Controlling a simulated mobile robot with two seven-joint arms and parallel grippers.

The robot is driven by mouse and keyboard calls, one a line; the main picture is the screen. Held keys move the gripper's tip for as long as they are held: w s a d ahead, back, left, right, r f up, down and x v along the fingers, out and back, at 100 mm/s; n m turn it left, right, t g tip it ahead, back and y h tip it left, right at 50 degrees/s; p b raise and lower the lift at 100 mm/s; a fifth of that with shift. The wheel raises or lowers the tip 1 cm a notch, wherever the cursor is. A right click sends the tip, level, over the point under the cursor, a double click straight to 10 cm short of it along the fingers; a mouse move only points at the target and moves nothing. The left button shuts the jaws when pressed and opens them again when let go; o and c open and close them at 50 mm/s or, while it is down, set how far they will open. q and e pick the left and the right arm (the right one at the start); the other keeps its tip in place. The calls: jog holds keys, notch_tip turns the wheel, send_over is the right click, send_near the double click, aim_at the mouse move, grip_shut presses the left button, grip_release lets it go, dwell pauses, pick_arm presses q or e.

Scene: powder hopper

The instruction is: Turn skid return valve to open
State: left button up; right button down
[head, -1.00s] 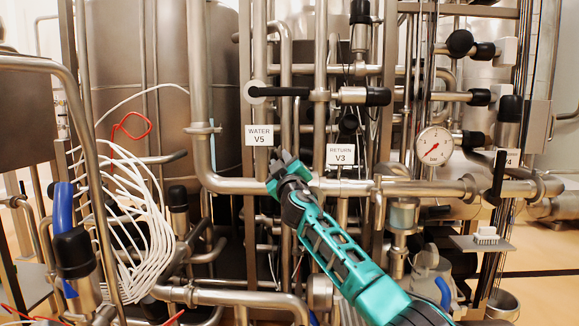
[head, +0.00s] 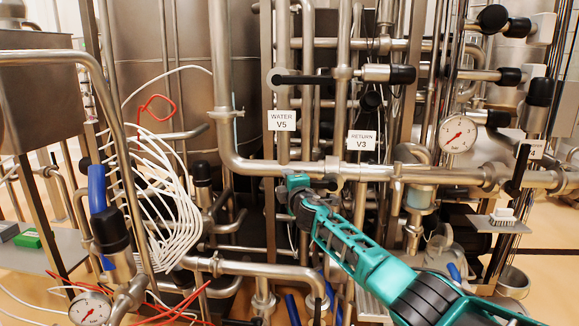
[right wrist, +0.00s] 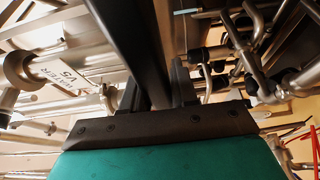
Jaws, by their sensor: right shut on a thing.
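In the right wrist view the right gripper (right wrist: 158,90) is shut on a long black lever (right wrist: 132,40), which runs up out of the picture. The lever's joint to its valve is hidden, so I cannot tell its exact position. My left gripper is not in view.
A round gauge (head: 458,134) is at right. White hoses (head: 165,190) bunch at left. Pipes crowd the gripper closely.

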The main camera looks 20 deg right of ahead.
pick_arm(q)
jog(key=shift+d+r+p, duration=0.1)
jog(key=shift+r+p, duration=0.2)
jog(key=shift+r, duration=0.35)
pick_arm(e)
jog(key=shift+s+f+n+g, duration=0.15)
jog(key=shift+f+n+g, duration=0.15)
jog(key=shift+f+n, duration=0.5)
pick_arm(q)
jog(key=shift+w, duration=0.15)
pick_arm(e)
jog(key=shift+f, duration=0.2)
jog(key=c, duration=1)
grip_release()
jog(key=shift+o, duration=0.2)
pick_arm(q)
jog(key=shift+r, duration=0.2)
pick_arm(e)
jog(key=shift+a, duration=0.1)
jog(key=shift+s+r+p, duration=0.2)
jog(key=shift+s+p, duration=0.35)
jog(key=shift+p, duration=0.35)
pick_arm(q)
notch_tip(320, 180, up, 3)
jog(key=shift+p, duration=0.9)
pick_arm(e)
jog(key=s, duration=1.1)
jog(key=shift+s+a+r, duration=0.2)
jog(key=shift+s+r, duration=0.1)
jog(key=shift+r, duration=0.15)
